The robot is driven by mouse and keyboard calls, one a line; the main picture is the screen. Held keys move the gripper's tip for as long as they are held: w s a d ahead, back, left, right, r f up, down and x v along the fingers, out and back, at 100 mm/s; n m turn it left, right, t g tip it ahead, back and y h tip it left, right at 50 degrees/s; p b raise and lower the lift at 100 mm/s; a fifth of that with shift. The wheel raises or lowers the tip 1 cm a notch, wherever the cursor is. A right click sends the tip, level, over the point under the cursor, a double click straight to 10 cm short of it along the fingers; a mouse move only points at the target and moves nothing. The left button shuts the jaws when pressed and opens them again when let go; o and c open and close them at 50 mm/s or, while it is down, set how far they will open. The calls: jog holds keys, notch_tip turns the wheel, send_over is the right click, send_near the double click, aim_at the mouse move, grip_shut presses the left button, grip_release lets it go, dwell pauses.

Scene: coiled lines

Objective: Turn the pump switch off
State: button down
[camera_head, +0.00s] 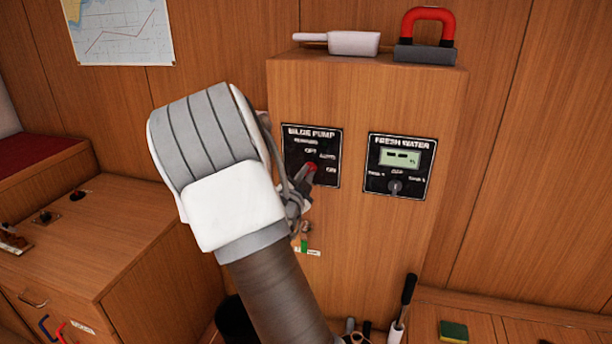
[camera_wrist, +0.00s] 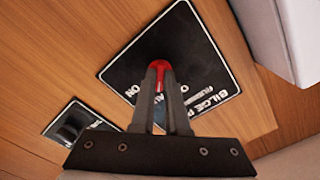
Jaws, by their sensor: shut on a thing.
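The bilge pump panel (camera_head: 325,165) is a black plate with white lettering on the front of a wooden cabinet. Its red switch knob (camera_head: 311,167) sits low on the plate, beside the position labels; AUTO and ON are readable near it. My gripper (camera_head: 306,178) reaches the plate from the left. In the wrist view the panel (camera_wrist: 205,50) appears turned over, and the two dark fingers (camera_wrist: 158,68) are closed on the red knob (camera_wrist: 159,65). The fingers cover much of the knob and some lettering, so I cannot tell which position it points to.
The fresh water panel (camera_head: 398,165), with a display and a small knob, is to the right on the same cabinet. A white-handled scoop (camera_head: 350,43) and a red-handled block (camera_head: 427,35) rest on top. A wooden counter (camera_head: 110,225) stands at left.

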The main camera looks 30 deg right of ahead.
jog(key=shift+n, duration=0.3)
jog(key=n, duration=0.3)
jog(key=shift+n, duration=0.3)
jog(key=n, duration=0.4)
jog(key=shift+n+p, duration=0.3)
jog(key=shift+p, duration=0.1)
jog(key=c, duration=0.9)
grip_release()
jog(key=shift+s+a, duration=0.1)
jog(key=p+v, duration=0.1)
jog(key=v, duration=1.6)
jog(key=shift+s, duration=0.1)
